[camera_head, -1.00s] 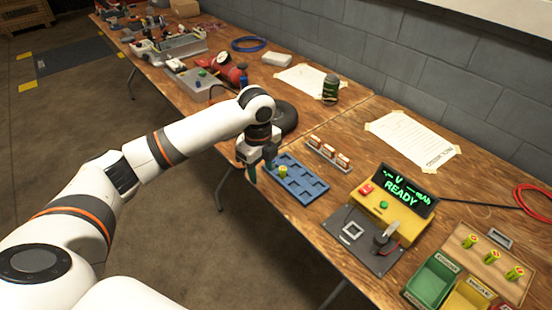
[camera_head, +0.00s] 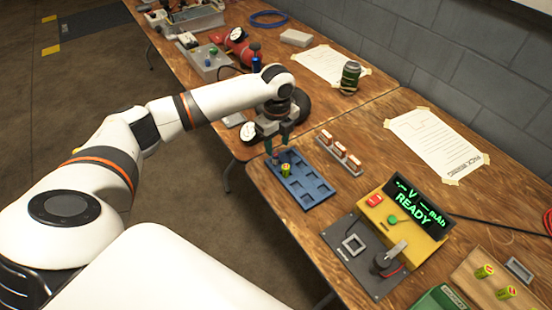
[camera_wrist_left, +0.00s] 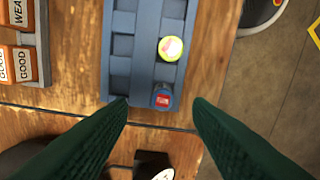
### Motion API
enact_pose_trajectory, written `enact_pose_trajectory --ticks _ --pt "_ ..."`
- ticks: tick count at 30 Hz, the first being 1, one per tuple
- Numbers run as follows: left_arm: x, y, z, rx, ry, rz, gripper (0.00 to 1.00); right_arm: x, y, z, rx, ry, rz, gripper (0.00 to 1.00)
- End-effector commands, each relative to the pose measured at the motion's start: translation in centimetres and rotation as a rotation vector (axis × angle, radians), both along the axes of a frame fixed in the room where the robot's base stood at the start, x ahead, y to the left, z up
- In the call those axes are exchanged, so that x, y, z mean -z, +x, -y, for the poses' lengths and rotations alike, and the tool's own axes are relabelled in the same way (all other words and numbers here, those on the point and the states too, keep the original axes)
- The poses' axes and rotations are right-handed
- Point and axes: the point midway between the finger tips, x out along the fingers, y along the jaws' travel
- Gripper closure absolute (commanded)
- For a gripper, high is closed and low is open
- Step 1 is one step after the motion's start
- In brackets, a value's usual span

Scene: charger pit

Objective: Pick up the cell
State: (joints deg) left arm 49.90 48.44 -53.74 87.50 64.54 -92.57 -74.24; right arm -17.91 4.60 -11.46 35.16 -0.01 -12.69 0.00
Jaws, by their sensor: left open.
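The blue tray (camera_head: 318,204) lies near the table's front edge. In it stand a yellow-green cell (camera_head: 286,170) and, close by, a darker cell (camera_head: 276,157). The wrist view shows the yellow-green cell (camera_wrist_left: 170,48) upright in one compartment and a blue cell (camera_wrist_left: 162,97) with a red mark on top in the neighbouring one. My left gripper (camera_head: 277,144) is open above that end of the tray. In the wrist view its green fingers (camera_wrist_left: 161,102) lie on either side of the blue cell, with gaps showing. Contact is not seen. My right gripper is out of view.
A rack of orange-and-white blocks (camera_head: 340,153) stands behind the tray. A tester with a READY display (camera_head: 408,206) is to the right. A dark object with a pale top (camera_wrist_left: 153,166) shows between the fingers at the wrist view's lower edge.

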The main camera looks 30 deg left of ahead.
Motion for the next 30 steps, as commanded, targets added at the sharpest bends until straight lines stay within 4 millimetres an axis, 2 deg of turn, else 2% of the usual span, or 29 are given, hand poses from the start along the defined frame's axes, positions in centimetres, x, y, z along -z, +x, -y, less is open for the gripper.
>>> enact_pose_trajectory --ticks 7,12,20,28,30 --pt "3.1 -0.4 -0.2 -0.001 0.001 -0.004 0.54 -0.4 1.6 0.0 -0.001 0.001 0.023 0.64" --pt "5.0 -0.4 -0.2 0.0 0.001 -0.001 0.54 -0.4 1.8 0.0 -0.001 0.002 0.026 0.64" --pt "5.3 -0.3 -0.2 0.0 0.001 0.0 0.54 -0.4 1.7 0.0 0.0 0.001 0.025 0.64" --pt "5.2 -0.3 -0.2 0.0 0.001 0.0 0.97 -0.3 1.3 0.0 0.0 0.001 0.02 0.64" --pt "5.2 -0.3 -0.2 0.0 0.001 0.0 1.0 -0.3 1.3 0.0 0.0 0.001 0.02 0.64"
